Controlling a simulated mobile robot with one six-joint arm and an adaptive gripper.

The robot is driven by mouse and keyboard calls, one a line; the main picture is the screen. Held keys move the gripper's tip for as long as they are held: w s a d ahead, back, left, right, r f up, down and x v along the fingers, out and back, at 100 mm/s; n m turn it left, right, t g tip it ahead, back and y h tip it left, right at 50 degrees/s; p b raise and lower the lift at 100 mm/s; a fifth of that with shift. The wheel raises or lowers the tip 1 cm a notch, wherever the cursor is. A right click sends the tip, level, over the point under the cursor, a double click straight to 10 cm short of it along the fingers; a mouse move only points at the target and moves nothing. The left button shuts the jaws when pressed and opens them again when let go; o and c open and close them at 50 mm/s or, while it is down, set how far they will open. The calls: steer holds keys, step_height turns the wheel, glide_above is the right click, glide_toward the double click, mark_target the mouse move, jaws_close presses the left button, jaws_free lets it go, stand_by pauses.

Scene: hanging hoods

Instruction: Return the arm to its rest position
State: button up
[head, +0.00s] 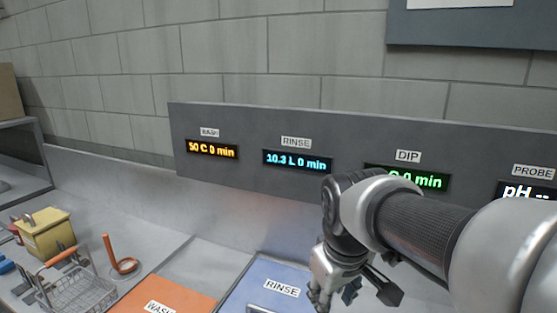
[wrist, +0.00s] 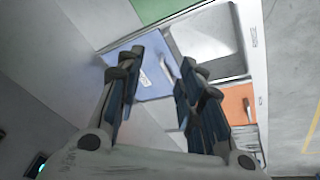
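My arm reaches in from the right in the head view. My gripper (head: 322,296) points down beside the blue RINSE panel (head: 262,275), and its tips are near the bottom edge of the picture. In the wrist view my gripper (wrist: 160,65) has its two dark fingers apart with nothing between them. The blue panel (wrist: 150,72) shows between and beyond the fingers. I cannot tell the exact height of the fingers above it.
A grey display board (head: 250,165) stands behind, partly hidden by my arm. An orange WASH panel (head: 170,298), a wire basket (head: 78,290), an orange ring-shaped item (head: 124,266) and a yellow box (head: 45,235) are at the left. A green panel (wrist: 160,9) shows in the wrist view.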

steer(key=s+d+f+m, duration=0.1)
steer(key=s+d+m, duration=0.1)
steer(key=s, duration=0.7)
steer(key=s+d+f+m+t, duration=0.1)
steer(key=s+d+f+m, duration=0.1)
steer(key=s, duration=0.7)
steer(key=shift+d+m, duration=0.25)
steer(key=shift+m, duration=0.45)
steer(key=shift+f, duration=0.1)
